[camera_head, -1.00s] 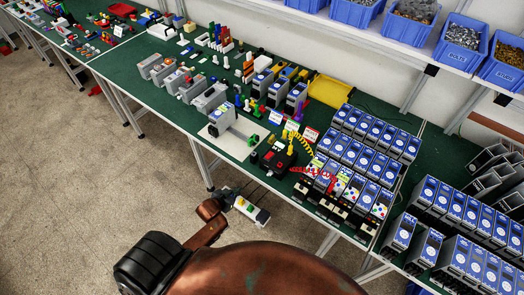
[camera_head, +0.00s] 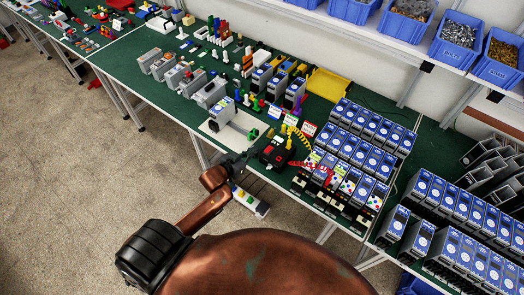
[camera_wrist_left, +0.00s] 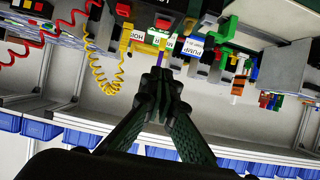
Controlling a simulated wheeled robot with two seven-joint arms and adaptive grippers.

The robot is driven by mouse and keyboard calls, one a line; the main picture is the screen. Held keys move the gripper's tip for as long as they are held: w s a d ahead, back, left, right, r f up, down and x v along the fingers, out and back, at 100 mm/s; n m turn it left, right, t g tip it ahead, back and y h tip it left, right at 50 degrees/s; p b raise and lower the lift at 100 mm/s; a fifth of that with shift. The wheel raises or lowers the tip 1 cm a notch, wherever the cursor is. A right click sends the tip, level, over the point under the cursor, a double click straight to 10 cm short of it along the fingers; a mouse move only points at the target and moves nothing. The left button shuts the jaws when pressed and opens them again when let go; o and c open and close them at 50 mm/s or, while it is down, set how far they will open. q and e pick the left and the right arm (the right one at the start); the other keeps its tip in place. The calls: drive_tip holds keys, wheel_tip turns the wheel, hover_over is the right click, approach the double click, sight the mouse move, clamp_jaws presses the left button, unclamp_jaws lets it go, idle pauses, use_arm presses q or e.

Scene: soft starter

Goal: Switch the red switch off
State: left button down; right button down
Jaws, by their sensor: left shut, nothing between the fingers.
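A black device with red parts (camera_head: 275,152) stands near the front edge of the green table, with a yellow coiled cord and a red coiled cord beside it. Which part is the red switch is too small to tell. A pale power strip (camera_head: 250,201) with coloured parts shows below the table edge, partly behind my left arm. My left gripper (camera_head: 240,161) is at the table's front edge, left of the black device and apart from it as far as I can tell. In the left wrist view its dark fingers (camera_wrist_left: 160,79) are together and empty. My right gripper is not in view.
Rows of grey and blue drive units (camera_head: 365,150) fill the table to the right. A white plate with one unit (camera_head: 221,112) lies left of the device. A yellow tray (camera_head: 328,84) is behind. Blue bins (camera_head: 454,48) line the shelf. Open floor lies left.

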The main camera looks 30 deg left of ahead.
use_arm(q)
hover_over(262, 155)
wheel_tip(262, 155, down, 3)
drive_tip(key=shift+r+p, duration=0.1)
drive_tip(key=shift+p, duration=0.35)
wheel_tip(262, 155, down, 2)
drive_tip(key=shift+w+f, duration=0.15)
drive_tip(key=shift+f, duration=0.1)
drive_tip(key=shift+f+p, duration=0.3)
drive_tip(key=shift+f, duration=0.65)
drive_tip(key=shift+s, duration=0.2)
